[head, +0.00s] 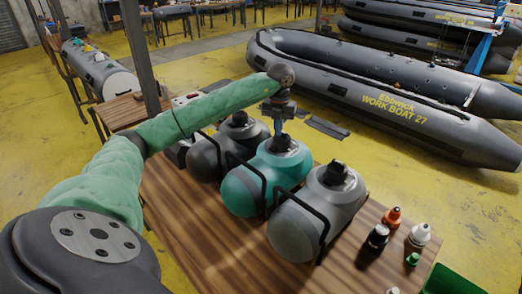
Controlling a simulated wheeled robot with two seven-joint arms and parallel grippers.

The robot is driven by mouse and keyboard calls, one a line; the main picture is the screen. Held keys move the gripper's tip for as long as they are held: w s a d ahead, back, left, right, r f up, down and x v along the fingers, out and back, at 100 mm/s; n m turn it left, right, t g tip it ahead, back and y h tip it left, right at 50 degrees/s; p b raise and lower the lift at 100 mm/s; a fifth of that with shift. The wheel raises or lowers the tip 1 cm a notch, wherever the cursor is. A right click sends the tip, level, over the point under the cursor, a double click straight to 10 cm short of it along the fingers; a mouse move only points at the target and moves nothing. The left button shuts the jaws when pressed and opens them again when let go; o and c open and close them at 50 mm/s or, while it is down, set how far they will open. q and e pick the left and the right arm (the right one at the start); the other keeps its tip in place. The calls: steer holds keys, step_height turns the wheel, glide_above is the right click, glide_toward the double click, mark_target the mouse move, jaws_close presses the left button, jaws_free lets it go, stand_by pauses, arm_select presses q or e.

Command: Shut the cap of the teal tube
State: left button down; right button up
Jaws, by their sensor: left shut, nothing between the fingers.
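The teal tube (237,190) lies on the wooden table between two grey tubes. Its dark cap or valve (282,146) is on top near its far end. My left gripper (279,127) points down just above this cap, its fingers shut and empty. I cannot tell whether the fingertips touch the cap, nor whether the cap is open or shut. My right gripper is not in view.
A dark grey tube (204,158) lies left of the teal one and a lighter grey tube (297,232) right of it, each with black handles. Small bottles, one orange-capped (392,217), and a green bin (455,281) are at the right. An inflatable boat (400,100) lies beyond.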

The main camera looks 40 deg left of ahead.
arm_select(q)
steer(key=shift+w, duration=0.15)
steer(key=shift+w, duration=0.15)
steer(key=shift+w+f+b, duration=0.15)
steer(key=shift+b, duration=0.2)
steer(key=shift+w, duration=0.1)
steer(key=shift+r, duration=0.25)
